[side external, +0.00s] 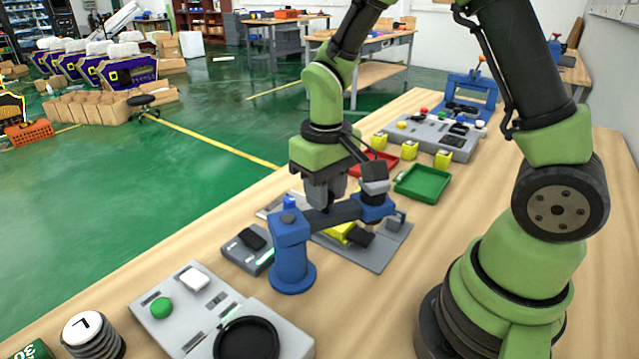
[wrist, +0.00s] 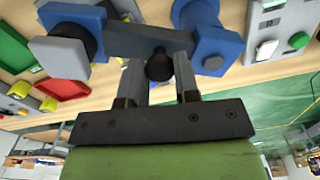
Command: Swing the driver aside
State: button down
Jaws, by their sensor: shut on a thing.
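The driver (side external: 374,182) is a grey and black unit in a blue block at the end of a dark swing arm (side external: 338,214). The arm pivots on a blue post (side external: 291,255). In the wrist view the driver (wrist: 62,52) is at upper left and the post (wrist: 208,45) is right of centre. My gripper (side external: 327,203) comes down from above onto the swing arm, between post and driver. In the wrist view my gripper (wrist: 160,82) is shut on a black knob (wrist: 159,66) on the arm. The driver overhangs a grey plate (side external: 380,255) with a yellow piece (side external: 340,233).
A red tray (side external: 383,160), a green tray (side external: 424,183) and yellow blocks (side external: 443,159) stand behind. A control panel (side external: 435,135) and a blue frame (side external: 470,92) are farther back. A button panel (side external: 200,305) is in front. Bare tabletop (side external: 450,225) lies right of the plate.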

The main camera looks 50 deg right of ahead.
jog(key=shift+s+a+m, duration=0.4)
jog(key=shift+a+m, duration=0.05)
jog(key=shift+m, duration=0.7)
jog(key=shift+s+a+m, duration=0.45)
jog(key=shift+m, duration=0.75)
jog(key=shift+s+a+m, duration=0.4)
jog(key=shift+a+m, duration=0.05)
jog(key=shift+m, duration=0.7)
jog(key=c, duration=0.9)
grip_release()
jog(key=shift+o, duration=0.2)
notch_tip(320, 180, up, 10)
jog(key=s+r+n+t+y, duration=0.2)
jog(key=s+r+n+t, duration=0.3)
jog(key=s, duration=0.5)
notch_tip(320, 180, up, 2)
jog(key=shift+a+t, duration=0.15)
jog(key=shift+t, duration=0.95)
